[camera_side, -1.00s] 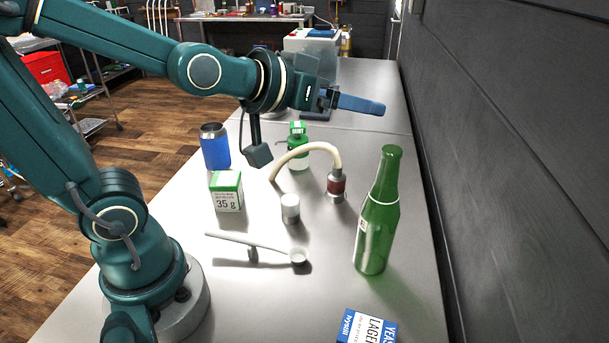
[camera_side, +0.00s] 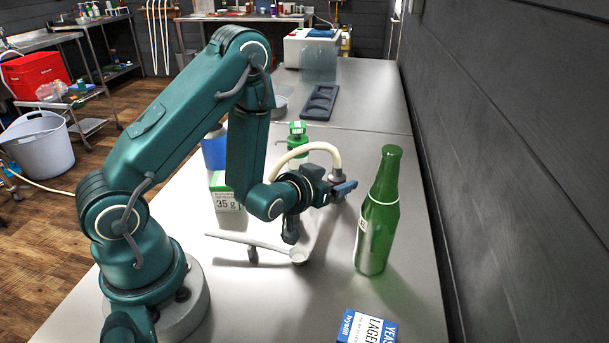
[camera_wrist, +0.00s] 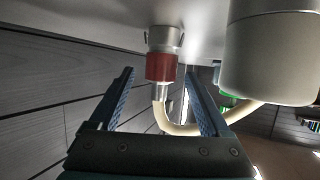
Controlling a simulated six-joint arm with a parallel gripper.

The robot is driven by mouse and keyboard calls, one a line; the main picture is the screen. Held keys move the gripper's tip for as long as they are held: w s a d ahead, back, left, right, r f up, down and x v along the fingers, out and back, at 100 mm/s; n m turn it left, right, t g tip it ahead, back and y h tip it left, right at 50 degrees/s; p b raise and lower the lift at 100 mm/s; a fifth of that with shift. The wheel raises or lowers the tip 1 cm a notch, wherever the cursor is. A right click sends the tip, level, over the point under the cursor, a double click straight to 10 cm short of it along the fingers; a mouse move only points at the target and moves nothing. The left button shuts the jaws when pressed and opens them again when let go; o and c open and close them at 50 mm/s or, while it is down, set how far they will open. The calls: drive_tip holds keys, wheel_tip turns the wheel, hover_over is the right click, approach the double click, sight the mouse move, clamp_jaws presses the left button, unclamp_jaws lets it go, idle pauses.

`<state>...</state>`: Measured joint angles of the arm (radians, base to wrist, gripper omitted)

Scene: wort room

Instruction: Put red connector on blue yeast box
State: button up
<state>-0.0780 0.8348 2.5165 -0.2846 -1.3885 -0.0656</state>
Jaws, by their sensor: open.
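The red connector (camera_wrist: 161,67), a red collar with metal ends on a cream hose, shows between my spread fingers in the wrist view. In the side view its grey top (camera_side: 336,173) shows just above my gripper (camera_side: 345,188), and the red part is hidden. My gripper is open, with a finger to either side of the connector in the wrist view (camera_wrist: 159,74); I cannot tell whether they touch it. The blue and white yeast box (camera_side: 366,328) lies at the near edge of the side view, partly cut off.
A green bottle (camera_side: 377,213) stands close right of my gripper. A grey cylinder (camera_wrist: 268,55) looms right in the wrist view. A white spoon (camera_side: 268,245), a green-and-white 35 g box (camera_side: 226,199), a blue can (camera_side: 214,150) and a green-capped bottle (camera_side: 298,138) stand near. The dark wall (camera_side: 510,150) bounds the right.

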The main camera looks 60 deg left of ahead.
sight(342, 177)
drive_tip(key=shift+f, duration=0.3)
drive_tip(key=shift+x, duration=2.5)
drive_tip(key=shift+r, duration=0.1)
clamp_jaws()
